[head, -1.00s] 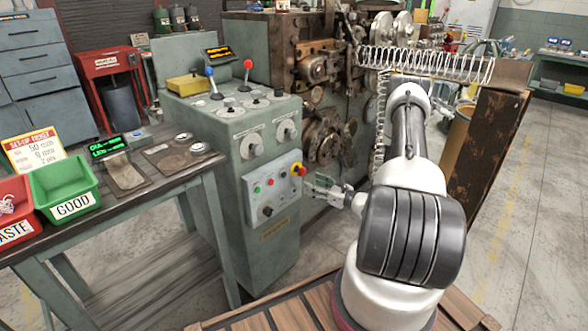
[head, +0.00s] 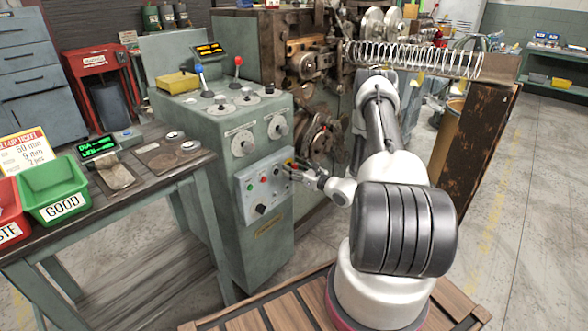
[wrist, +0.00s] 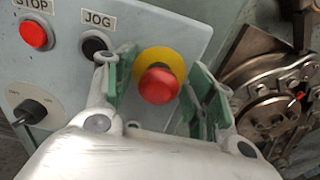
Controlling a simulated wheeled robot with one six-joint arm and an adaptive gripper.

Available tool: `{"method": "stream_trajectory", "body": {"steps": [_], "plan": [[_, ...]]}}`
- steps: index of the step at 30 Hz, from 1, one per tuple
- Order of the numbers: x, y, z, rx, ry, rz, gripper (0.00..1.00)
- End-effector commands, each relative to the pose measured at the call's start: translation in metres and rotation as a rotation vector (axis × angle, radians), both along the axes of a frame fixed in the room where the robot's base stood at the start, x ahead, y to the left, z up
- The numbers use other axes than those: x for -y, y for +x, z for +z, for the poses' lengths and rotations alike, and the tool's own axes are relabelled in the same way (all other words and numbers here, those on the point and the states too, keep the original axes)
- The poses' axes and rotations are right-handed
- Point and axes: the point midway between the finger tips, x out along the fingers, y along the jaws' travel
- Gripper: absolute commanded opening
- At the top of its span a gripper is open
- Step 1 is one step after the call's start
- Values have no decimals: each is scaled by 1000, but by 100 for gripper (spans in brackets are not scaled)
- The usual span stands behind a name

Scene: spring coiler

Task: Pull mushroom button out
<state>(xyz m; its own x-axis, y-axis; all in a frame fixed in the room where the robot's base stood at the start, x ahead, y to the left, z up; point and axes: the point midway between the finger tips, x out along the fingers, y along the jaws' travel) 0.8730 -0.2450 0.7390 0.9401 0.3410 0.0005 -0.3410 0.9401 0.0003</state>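The red mushroom button (wrist: 158,85) sits on a yellow round plate (wrist: 166,62) at the right end of the light grey control panel. In the wrist view my gripper (wrist: 163,88) is open, with one green-padded finger on each side of the button. A gap shows between the button and the fingers, so they do not appear to grip it. In the head view my gripper (head: 298,168) is at the right side of the panel (head: 248,197), and it mostly hides the button there.
The red STOP button (wrist: 34,35), the black JOG button (wrist: 95,46) and a black selector knob (wrist: 30,109) share the panel. Machine parts (wrist: 270,105) lie close on the right. A long coiled spring (head: 415,57) runs above my arm.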

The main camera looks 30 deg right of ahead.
Motion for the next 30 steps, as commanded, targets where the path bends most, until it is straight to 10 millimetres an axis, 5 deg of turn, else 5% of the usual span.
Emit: {"method": "stream_trajectory", "body": {"steps": [1,9,22,23,24,26,30], "plan": [[0,0,0,0,0,0,46],[0,0,0,0,0,0,0],[4,-11,-1,-2,0,0,0],[4,-11,-1,-2,0,0,36],[4,-11,-1,-2,0,0,43],[4,-11,-1,-1,1,0,54],[3,-10,0,-1,0,0,55]]}}
